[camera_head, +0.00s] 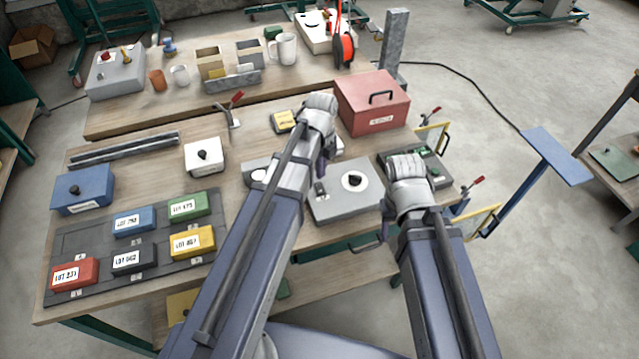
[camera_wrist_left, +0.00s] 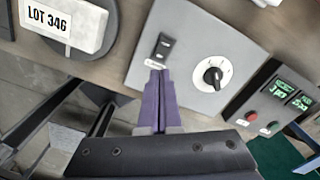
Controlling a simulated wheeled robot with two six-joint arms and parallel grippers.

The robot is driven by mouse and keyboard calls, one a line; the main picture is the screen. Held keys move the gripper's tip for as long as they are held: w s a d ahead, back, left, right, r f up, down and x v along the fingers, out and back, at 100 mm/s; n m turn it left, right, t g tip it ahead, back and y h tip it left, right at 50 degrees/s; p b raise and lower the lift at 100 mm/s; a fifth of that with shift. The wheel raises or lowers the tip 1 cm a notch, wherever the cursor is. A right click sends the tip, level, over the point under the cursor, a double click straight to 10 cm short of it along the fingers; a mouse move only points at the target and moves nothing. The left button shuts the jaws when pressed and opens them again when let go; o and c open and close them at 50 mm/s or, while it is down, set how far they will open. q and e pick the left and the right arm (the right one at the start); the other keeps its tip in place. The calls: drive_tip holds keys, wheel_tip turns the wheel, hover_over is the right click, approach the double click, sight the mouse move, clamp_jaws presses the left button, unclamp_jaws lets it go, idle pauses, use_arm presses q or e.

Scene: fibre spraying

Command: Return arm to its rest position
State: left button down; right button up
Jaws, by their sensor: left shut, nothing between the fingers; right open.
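My left gripper (camera_head: 323,170) hangs over the middle of the workbench, beside the switch end of a grey box with a black dial (camera_head: 354,181). In the left wrist view its purple fingers (camera_wrist_left: 160,76) are together and empty. Their tips are at the lower edge of the box's black rocker switch (camera_wrist_left: 161,47); I cannot tell whether they touch. The dial box also shows there (camera_wrist_left: 212,77). My right arm reaches in at the right, its wrist over the bench's right part. The right fingers are mostly hidden below the wrist.
A red case (camera_head: 372,102) stands behind the dial box. Coloured lot boxes sit on a dark mat (camera_head: 90,235) at the left. In the wrist view, a white LOT 346 box (camera_wrist_left: 62,22) and a display unit (camera_wrist_left: 277,98) flank the dial box. Free floor lies to the right.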

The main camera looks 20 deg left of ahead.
idle(0.4)
use_arm(q)
drive_tip(key=s+d+n, duration=0.2)
drive_tip(key=n, duration=0.1)
drive_tip(key=s+d+f+n+b, duration=0.1)
drive_tip(key=s+d+n, duration=0.3)
drive_tip(key=n, duration=0.1)
drive_tip(key=shift+s+f+n+y, duration=0.2)
drive_tip(key=shift+s+n+y, duration=0.1)
drive_tip(key=shift+s, duration=0.1)
drive_tip(key=s+d+f+n+b, duration=0.1)
drive_tip(key=s+d+n, duration=0.3)
drive_tip(key=s+n, duration=0.3)
drive_tip(key=n, duration=0.3)
drive_tip(key=shift+s+d+n+y, duration=0.25)
drive_tip(key=shift+n+y, duration=0.05)
drive_tip(key=shift+n, duration=0.1)
